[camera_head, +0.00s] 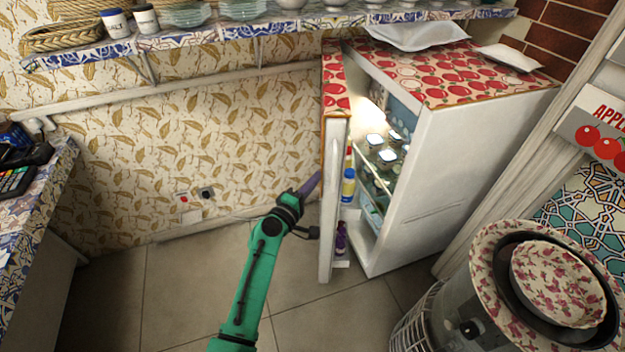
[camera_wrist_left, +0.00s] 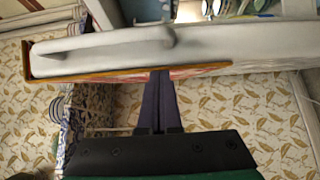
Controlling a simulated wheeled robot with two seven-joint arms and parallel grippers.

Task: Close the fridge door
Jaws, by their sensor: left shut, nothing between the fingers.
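The fridge (camera_head: 450,160) stands at the right of the head view, white with a red tomato-patterned top. Its door (camera_head: 333,200) stands ajar, seen nearly edge-on, with lit shelves and bottles showing in the gap. My left gripper (camera_head: 313,183) is shut and empty, with its purple fingertips at the outer face of the door, on its left side. In the left wrist view the shut fingers (camera_wrist_left: 161,88) reach the door's edge (camera_wrist_left: 130,52), where a pale handle shows. I cannot tell whether they touch. My right gripper is not in view.
A tiled wall shelf (camera_head: 200,38) with jars and bowls runs above. A counter (camera_head: 40,200) stands at the left. A patterned round vessel (camera_head: 480,250) stands at the lower right. The floor (camera_head: 190,280) left of the door is clear.

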